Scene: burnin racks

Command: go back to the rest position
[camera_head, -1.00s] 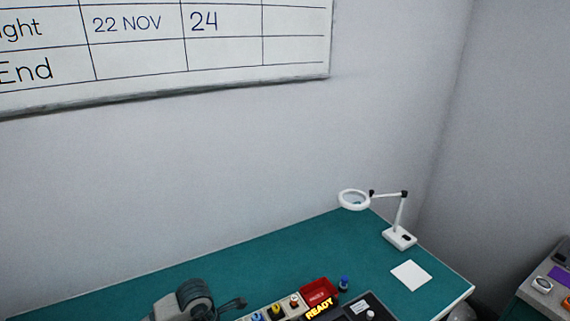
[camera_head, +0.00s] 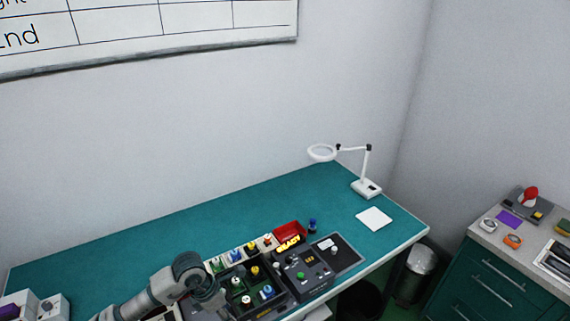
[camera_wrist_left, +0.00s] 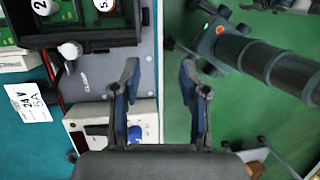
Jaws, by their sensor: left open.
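My left arm comes in from the lower left of the head view. Its gripper (camera_head: 212,300) is at the front of the teal bench, beside the burn-in fixture; its fingers are hard to make out there. In the left wrist view the left gripper (camera_wrist_left: 158,92) is open, with two dark, blue-padded fingers apart and nothing between them. The fingers are above the bench's front edge, with green floor to the right. My right gripper is not in view.
A drawer cabinet (camera_head: 500,270) stands right.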

